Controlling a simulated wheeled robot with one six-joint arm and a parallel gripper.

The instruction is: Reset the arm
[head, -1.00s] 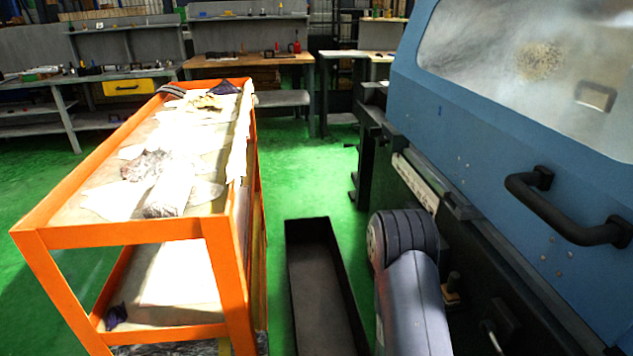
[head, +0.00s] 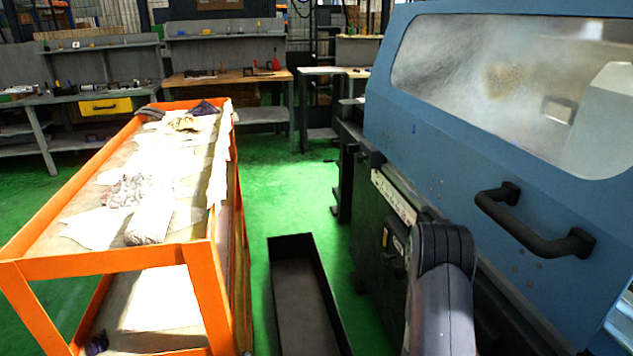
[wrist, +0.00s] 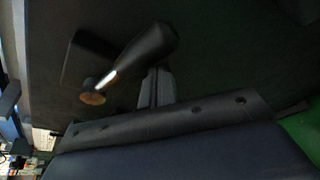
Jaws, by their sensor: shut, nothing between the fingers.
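My arm's rounded dark joint and grey link (head: 443,270) rise at the lower right of the head view, in front of the grinder. My gripper cannot be made out in either view. The blue grinder (head: 455,150) fills the right side, with a closed windowed cover and a black bar handle (head: 530,222). The wrist view is dark and close to machine-like surfaces. It shows a black lever (wrist: 140,58) with a brass-coloured round end, and a dark bolted rail (wrist: 165,122) below it.
An orange cart (head: 110,262) with cloths and papers stands at left. A black open bin (head: 300,300) lies on the green floor between cart and grinder. Workbenches (head: 225,78) line the back. Green floor beyond the bin (head: 290,180) is clear.

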